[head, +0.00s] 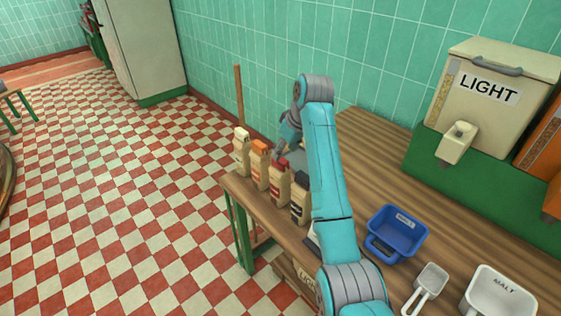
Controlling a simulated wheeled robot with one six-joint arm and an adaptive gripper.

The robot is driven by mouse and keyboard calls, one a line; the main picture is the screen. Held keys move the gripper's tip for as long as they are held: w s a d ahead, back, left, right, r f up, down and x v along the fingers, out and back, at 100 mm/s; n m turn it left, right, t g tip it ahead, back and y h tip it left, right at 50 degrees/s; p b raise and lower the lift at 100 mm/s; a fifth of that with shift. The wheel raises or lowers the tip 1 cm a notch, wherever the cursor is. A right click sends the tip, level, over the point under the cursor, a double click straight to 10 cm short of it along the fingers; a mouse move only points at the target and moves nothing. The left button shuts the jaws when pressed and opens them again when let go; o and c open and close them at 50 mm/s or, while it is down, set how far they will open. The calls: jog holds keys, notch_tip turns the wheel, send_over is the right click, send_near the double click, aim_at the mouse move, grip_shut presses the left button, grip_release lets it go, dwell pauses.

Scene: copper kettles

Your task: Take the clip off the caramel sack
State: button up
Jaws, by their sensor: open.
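Several tan paper sacks stand upright in a row along the table's left edge. From far to near they are a sack with a cream top (241,154), a sack with an orange top (260,168), a sack with a dark red top (279,185) and a sack with a black top (299,203). Their labels are too small to read, so I cannot tell which is the caramel sack. The clip cannot be told apart from the coloured tops. My gripper (281,150) is open, small in view, just behind and above the orange and dark red tops. My arm hides part of the table.
A blue bin (398,231), a white scoop (427,286) and a white tub marked MALT (497,294) stand on the wooden table (372,150). A dispenser marked LIGHT (487,95) sits on a green stand at right. Checkered floor lies open to the left.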

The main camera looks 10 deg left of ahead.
aim_at(281, 158)
jog(key=x, duration=0.5)
jog(key=shift+s+a, duration=0.1)
jog(key=shift+a, duration=0.05)
jog(key=c, duration=0.9)
